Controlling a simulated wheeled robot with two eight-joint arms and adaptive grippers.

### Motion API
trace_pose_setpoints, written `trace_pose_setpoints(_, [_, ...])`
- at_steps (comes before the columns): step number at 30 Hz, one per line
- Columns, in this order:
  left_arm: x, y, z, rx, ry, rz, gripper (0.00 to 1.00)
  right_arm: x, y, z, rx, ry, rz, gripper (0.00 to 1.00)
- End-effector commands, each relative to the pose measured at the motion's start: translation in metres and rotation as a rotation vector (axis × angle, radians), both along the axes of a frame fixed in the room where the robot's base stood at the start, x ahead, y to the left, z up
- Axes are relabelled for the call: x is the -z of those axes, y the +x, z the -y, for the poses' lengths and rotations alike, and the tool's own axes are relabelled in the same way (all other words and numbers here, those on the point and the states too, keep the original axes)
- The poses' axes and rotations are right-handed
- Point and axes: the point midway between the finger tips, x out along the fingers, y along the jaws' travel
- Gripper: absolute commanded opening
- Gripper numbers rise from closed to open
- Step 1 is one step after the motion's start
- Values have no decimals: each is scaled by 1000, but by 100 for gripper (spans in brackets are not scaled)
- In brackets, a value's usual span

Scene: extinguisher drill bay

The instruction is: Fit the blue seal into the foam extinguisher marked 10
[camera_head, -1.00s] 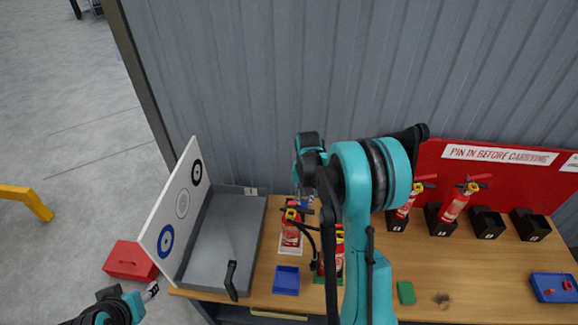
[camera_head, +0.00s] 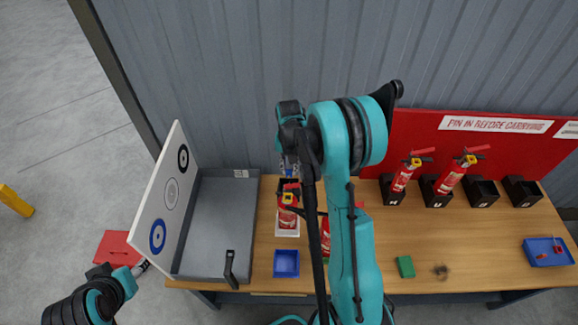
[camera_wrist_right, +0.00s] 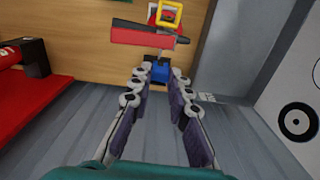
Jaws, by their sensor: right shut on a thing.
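My right gripper (camera_wrist_right: 158,78) is shut on the blue seal (camera_wrist_right: 160,73), which shows between its fingertips in the wrist view. The red extinguisher (camera_head: 287,212) stands upright on a white base, just in front of the right gripper (camera_head: 289,172) in the head view. Its red lever (camera_wrist_right: 142,36) and a yellow square frame (camera_wrist_right: 169,14) show just beyond the seal. I cannot tell whether the seal touches it, and no number 10 is readable. A second extinguisher (camera_head: 325,236) is partly hidden by my right arm. My left gripper (camera_head: 142,268) is at lower left, away from the bench; its jaws are unclear.
A grey tray (camera_head: 215,228) with a white target board (camera_head: 160,205) is at left. A blue tray (camera_head: 286,263) and a green block (camera_head: 405,266) lie near the front edge. Black holders, two with extinguishers (camera_head: 455,175), line the red back panel. Another blue tray (camera_head: 547,252) is at right.

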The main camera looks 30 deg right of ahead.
Motion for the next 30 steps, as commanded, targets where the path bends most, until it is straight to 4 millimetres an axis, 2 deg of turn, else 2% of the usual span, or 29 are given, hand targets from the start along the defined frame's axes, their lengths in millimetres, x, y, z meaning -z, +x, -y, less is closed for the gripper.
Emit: trace_pose_setpoints(30, [28, 0, 0, 0, 0, 0, 49, 44, 0, 0, 0, 0, 0, 0])
